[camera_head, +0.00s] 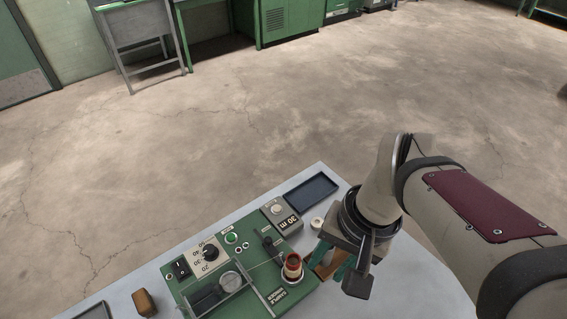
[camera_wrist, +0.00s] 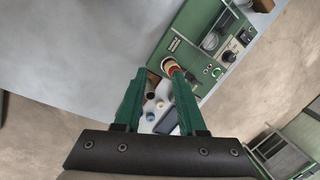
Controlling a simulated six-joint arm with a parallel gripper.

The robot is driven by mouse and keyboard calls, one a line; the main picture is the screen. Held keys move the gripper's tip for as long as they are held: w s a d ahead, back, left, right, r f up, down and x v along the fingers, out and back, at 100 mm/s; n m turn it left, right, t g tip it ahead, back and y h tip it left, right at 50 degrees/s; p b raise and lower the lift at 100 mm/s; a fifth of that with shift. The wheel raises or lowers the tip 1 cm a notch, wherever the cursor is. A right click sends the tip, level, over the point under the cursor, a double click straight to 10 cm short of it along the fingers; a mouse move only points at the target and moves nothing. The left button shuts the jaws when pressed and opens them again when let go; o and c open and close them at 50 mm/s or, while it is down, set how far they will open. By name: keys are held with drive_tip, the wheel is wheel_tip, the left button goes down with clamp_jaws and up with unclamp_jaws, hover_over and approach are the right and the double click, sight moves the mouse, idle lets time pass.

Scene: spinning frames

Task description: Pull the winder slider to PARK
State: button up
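The green winder panel (camera_head: 255,292) lies on the pale table. A red-brown and cream spool (camera_head: 292,266) stands at its right edge. A small dark knob (camera_head: 267,241) sits behind the spool and may be the slider; I cannot make out a PARK mark. The panel (camera_wrist: 190,50) and the spool (camera_wrist: 170,66) also show in the wrist view. My gripper (camera_head: 330,262) is right of the spool. In the wrist view its green fingers (camera_wrist: 159,72) are spread apart, with nothing visibly gripped. The slider is not clear there.
A counter box (camera_head: 283,217) and a dark blue tray (camera_head: 312,189) are behind the panel. A white ring-shaped item (camera_head: 317,223) lies close to my gripper. A brown block (camera_head: 144,302) sits left of the panel. A dial (camera_head: 210,253) and green button (camera_head: 231,238) are on the panel.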

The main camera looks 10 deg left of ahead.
sight(269, 238)
drive_tip(key=shift+o, duration=1)
drive_tip(key=w+a+f+n, duration=0.1)
drive_tip(key=w+a, duration=0.3)
drive_tip(key=w, duration=0.2)
drive_tip(key=w+a+f+n, duration=0.2)
drive_tip(key=w+a, duration=0.1)
drive_tip(key=w, duration=0.4)
drive_tip(key=shift+w+a+f+y, duration=0.2)
drive_tip(key=shift+w+a+y, duration=0.1)
drive_tip(key=shift+a+y, duration=0.1)
drive_tip(key=x, duration=1.5)
drive_tip(key=shift+f, duration=0.15)
drive_tip(key=shift+c, duration=0.2)
clamp_jaws()
